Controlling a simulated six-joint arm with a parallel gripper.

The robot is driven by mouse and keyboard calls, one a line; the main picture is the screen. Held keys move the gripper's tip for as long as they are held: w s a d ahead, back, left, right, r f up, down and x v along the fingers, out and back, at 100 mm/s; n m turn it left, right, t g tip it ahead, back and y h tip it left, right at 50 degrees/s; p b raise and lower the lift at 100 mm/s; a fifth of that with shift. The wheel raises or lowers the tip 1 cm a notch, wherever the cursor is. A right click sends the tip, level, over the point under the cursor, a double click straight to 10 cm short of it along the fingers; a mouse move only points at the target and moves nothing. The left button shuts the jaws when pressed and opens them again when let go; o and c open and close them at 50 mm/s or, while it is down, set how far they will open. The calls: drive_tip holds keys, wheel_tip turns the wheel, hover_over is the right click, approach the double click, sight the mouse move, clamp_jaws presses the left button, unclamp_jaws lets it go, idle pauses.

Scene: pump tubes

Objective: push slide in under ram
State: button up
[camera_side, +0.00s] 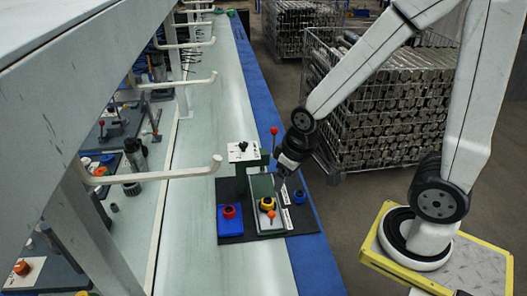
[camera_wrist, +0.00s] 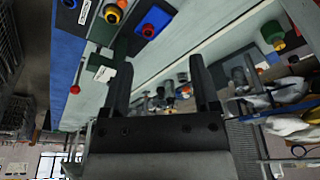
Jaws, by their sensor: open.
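The slide (camera_side: 262,222) lies on the dark base plate, drawn out on the camera side of the green press (camera_side: 241,178). It carries a yellow ring-shaped part (camera_side: 267,203) and an orange knob (camera_side: 271,214). The press has a white top (camera_side: 243,152) and a red-ball lever (camera_side: 273,131); its ram is hidden below the head. My gripper (camera_side: 283,176) is above the right side of the plate, beside the press and apart from the slide. In the wrist view, my gripper (camera_wrist: 160,63) has its fingers wide apart with nothing between them; the yellow part (camera_wrist: 113,12) shows near the top edge.
A blue block with a red part (camera_side: 230,212) stands left of the slide. A blue ring (camera_side: 299,197) lies on the right. White hooked arms (camera_side: 160,178) reach over the bench from the left. The pale bench beyond the press is clear.

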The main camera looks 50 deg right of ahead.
drive_tip(key=n+g, duration=0.2)
drive_tip(key=g, duration=0.1)
hover_over(272, 212)
drive_tip(key=f, duration=2.5)
drive_tip(key=shift+w+a, duration=0.1)
drive_tip(key=shift+a, duration=0.1)
drive_tip(key=shift+d+f, duration=0.15)
drive_tip(key=shift+f, duration=0.45)
drive_tip(key=shift+f, duration=0.15)
drive_tip(key=shift+f, duration=3.7)
